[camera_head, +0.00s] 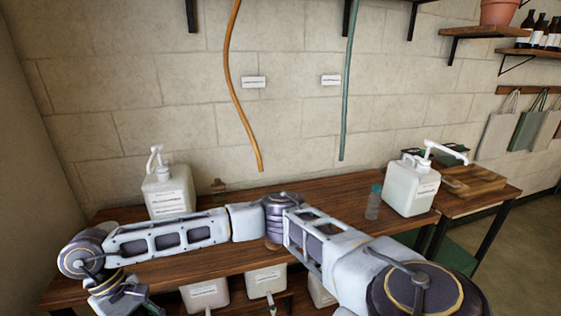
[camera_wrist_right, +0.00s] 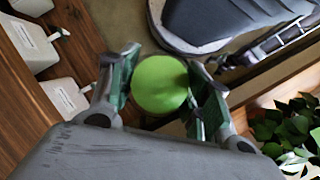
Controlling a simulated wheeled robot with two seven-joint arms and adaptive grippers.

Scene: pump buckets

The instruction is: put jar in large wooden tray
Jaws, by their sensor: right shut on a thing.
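A small clear jar (camera_head: 373,204) with a teal lid stands upright on the wooden table, left of a large white pump bucket. A wooden tray (camera_head: 487,187) lies on the right-hand table, behind that bucket. My right arm reaches across to the left in the head view, with its gripper (camera_head: 125,300) low at the left edge, partly cut off. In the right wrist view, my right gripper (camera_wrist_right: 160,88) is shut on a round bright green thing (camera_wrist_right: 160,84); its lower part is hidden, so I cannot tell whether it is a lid. My left gripper is not in view.
White pump buckets stand on the table at left (camera_head: 168,192) and right (camera_head: 411,188). More white containers (camera_head: 205,293) sit on the shelf below. An orange hose (camera_head: 233,95) and a green hose (camera_head: 348,80) hang down the wall. Leafy plants (camera_wrist_right: 290,130) show at right in the wrist view.

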